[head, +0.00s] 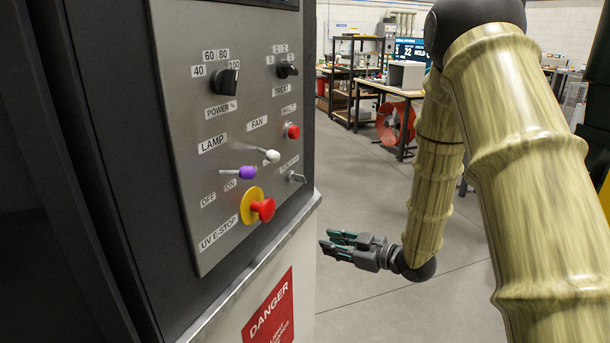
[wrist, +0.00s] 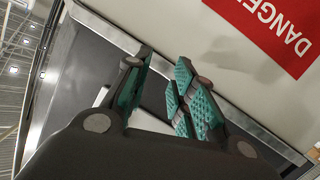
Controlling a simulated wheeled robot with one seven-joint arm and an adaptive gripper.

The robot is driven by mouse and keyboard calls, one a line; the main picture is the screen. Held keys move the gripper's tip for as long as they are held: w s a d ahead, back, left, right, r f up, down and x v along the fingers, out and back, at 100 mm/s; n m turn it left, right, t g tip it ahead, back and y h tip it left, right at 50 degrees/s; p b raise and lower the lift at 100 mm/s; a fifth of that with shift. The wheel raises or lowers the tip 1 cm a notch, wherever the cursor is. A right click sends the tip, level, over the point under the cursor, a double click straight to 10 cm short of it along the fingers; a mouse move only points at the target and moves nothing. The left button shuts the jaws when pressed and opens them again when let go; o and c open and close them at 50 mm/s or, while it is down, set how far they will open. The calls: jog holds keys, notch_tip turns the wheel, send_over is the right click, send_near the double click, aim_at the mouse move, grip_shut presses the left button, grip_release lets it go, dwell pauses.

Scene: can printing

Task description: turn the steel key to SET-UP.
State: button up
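The steel key (head: 296,178) sits in the lower right of the grey control panel (head: 185,130), below the red button, in the head view. A small label is above it, too small to read, and its exact angle is hard to tell. My gripper (head: 328,246) is to the right of the panel, lower than the key and apart from it. Its green-padded fingers are spread with nothing between them; the gap also shows in the wrist view (wrist: 158,92). The key does not show in the wrist view.
Near the key are a red button (head: 292,131), a white-tipped lever (head: 271,156), a purple-tipped lever (head: 247,172) and a red emergency stop (head: 264,209) that sticks out. A metal ledge (head: 262,265) runs below the panel. Open floor lies to the right.

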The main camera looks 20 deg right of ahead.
aim_at(305, 180)
notch_tip(305, 180, up, 16)
jog(key=d+r+n+y+p, duration=0.1)
jog(key=d+n+y+p, duration=0.1)
jog(key=n+y, duration=0.25)
jog(key=shift+n, duration=0.25)
jog(key=p+x, duration=0.1)
jog(key=x, duration=0.2)
jog(key=p+x, duration=0.1)
jog(key=x, duration=0.3)
jog(key=f+p+x, duration=0.1)
jog(key=x, duration=0.2)
jog(key=shift+a, duration=0.25)
grip_shut()
